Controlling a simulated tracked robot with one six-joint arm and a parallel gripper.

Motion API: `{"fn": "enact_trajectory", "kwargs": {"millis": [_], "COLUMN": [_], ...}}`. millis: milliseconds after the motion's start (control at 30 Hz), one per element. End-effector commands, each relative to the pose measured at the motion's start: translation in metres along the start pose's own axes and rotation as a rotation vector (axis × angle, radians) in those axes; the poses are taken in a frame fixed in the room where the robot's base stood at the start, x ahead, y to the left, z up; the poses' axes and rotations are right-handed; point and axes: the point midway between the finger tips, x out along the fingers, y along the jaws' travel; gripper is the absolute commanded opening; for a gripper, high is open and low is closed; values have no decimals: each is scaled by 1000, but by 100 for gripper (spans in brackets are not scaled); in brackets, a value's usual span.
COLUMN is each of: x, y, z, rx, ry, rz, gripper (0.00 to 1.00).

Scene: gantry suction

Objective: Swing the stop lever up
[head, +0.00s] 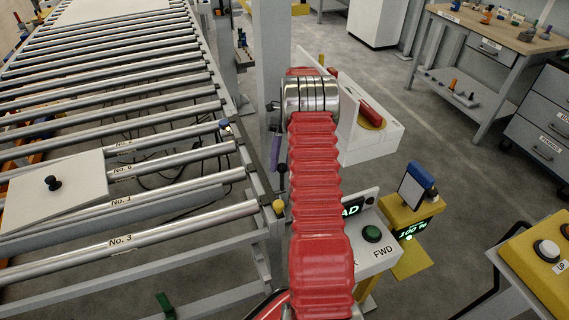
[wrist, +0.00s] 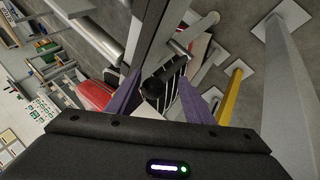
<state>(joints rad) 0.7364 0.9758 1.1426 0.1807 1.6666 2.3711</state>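A black round knob (wrist: 153,89) shows in the wrist view between the purple fingers of my gripper (wrist: 158,76). It looks like the end of the stop lever, beside a grey metal rail. The fingers stand apart, one on each side of the knob, with a gap visible to the right finger. I cannot tell if the left finger touches it. In the head view a purple finger of my gripper (head: 281,160) shows at the right end of the roller conveyor. My red-sleeved arm hides the lever there.
The roller conveyor (head: 120,204) fills the left, carrying a pale plate with a black knob (head: 53,183). A grey post (head: 270,50) stands close to my gripper. A white box with a red cylinder (head: 371,113) and a control panel with a green button (head: 371,234) stand right of my arm.

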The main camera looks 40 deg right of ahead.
Motion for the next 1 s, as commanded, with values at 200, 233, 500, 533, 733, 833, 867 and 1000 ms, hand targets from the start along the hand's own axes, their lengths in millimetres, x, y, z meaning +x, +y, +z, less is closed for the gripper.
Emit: {"fn": "enact_trajectory", "kwargs": {"millis": [200, 233, 500, 533, 733, 833, 867, 1000], "x": [-14, -17, -53, -56, -75, -78, -79, -79], "y": [8, 10, 32, 35, 48, 51, 51, 52], "z": [-10, -12, -29, -31, -39, -41, -41, -41], "rx": [-5, -6, -8, -9, -8, -8, -8, -8], "ry": [-6, -7, -9, -9, -7, -6, -6, -6], "rz": [0, 0, -1, -1, 0, -1, -1, -1], "gripper": [47, 47, 47, 47, 47, 47, 47, 47]}}
